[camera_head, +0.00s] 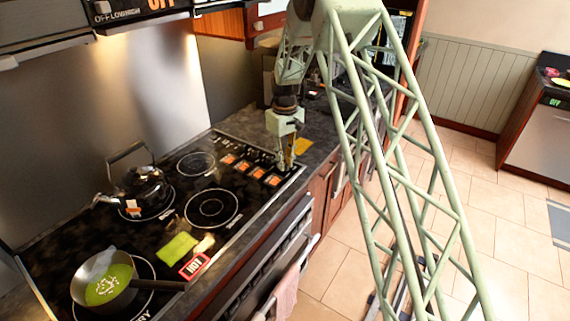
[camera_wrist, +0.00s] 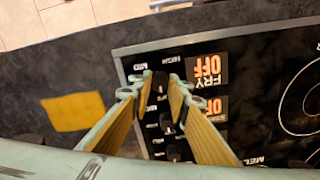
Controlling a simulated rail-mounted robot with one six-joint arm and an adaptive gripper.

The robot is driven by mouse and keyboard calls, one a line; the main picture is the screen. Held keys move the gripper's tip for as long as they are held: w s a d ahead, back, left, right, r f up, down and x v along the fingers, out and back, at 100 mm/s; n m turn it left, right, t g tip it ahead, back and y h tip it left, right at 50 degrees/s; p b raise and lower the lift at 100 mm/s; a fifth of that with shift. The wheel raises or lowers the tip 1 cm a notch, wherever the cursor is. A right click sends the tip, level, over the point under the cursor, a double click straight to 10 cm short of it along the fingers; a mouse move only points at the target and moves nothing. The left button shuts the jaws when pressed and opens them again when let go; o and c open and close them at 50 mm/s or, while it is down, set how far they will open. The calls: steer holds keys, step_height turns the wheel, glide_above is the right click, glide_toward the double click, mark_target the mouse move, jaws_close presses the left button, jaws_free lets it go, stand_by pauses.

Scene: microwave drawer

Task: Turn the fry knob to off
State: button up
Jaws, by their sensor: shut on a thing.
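The fry knob (camera_wrist: 160,82) is a small black knob at the end of the stove's control panel. In the wrist view it sits between the fingertips of my gripper (camera_wrist: 158,86), beside an orange display (camera_wrist: 208,70) that reads "FRY OFF". My gripper is shut on this knob, with its yellow-lined fingers on either side. In the head view my gripper (camera_head: 285,163) reaches down to the right end of the panel and hides the knob there.
More black knobs (camera_wrist: 166,123) line up close beside the held one. A yellow note (camera_wrist: 73,112) lies on the dark counter. A pan of green soup (camera_head: 106,287), a kettle (camera_head: 143,190) and a green cloth (camera_head: 178,248) are on the stove, away from my gripper.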

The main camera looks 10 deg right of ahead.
steer(key=shift+n, duration=0.5)
steer(key=o, duration=0.8)
steer(key=shift+o, duration=0.2)
steer(key=shift+r, duration=0.15)
step_height(320, 180, up, 12)
stand_by(0.3)
stand_by(0.4)
